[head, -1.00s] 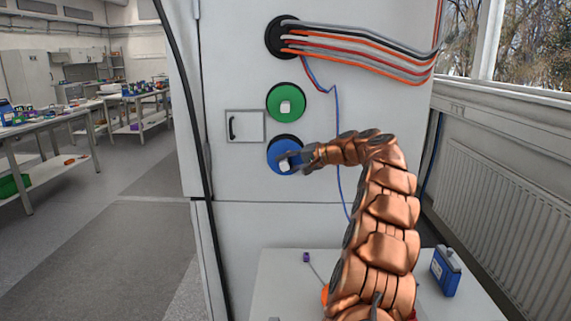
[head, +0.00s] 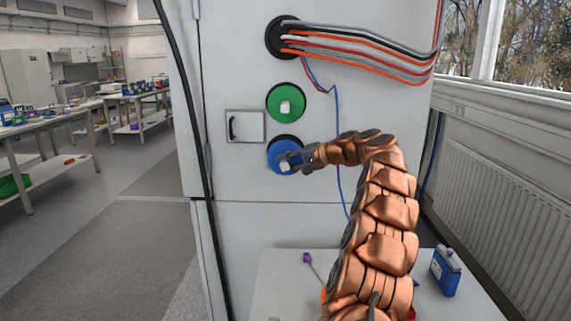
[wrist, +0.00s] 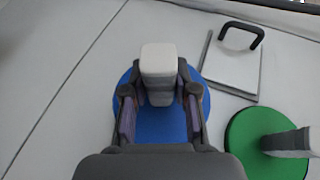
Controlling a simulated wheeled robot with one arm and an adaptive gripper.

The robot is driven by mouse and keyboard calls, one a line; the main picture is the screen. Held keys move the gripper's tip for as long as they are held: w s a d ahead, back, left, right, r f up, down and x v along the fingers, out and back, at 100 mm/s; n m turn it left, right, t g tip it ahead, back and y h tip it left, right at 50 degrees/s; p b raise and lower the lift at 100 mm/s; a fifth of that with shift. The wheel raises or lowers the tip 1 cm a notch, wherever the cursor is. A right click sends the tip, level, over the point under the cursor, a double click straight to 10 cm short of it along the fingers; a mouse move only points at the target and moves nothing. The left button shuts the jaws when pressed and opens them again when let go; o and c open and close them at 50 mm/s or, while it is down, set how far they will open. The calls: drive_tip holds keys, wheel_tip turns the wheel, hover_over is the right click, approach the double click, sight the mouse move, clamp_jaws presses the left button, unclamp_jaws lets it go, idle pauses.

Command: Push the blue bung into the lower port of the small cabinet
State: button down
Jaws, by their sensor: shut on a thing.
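The blue bung (head: 274,164) is a round disc with a pale block-like grip, at the lower port of the white cabinet (head: 250,185). My gripper (head: 289,161) reaches in from the right and is shut on the bung's grip. In the wrist view my gripper (wrist: 160,110) has one finger on each side of the pale grip, with the blue disc (wrist: 205,100) behind it. A dark edge shows along the top of the disc in the head view. The port is hidden behind the disc, and how deep the bung sits cannot be told.
A green bung (head: 285,107) with a pale grip covers the port above. A small hatch with a black handle (head: 245,127) is to the left. Cables (head: 360,50) leave the upper opening, and a thin blue wire (head: 338,130) hangs behind my arm. A table (head: 275,270) stands below.

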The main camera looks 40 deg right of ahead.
drive_tip(key=shift+w+d+r+p, duration=0.1)
drive_tip(key=shift+w+d+p, duration=0.8)
drive_tip(key=shift+p, duration=0.7)
drive_tip(key=shift+w+d+p, duration=0.55)
drive_tip(key=shift+w+p, duration=0.5)
drive_tip(key=shift+p, duration=0.5)
idle(1.9)
drive_tip(key=c, duration=0.8)
unclamp_jaws()
drive_tip(key=o, duration=0.8)
drive_tip(key=p+v, duration=0.1)
drive_tip(key=v, duration=1)
idle(1.2)
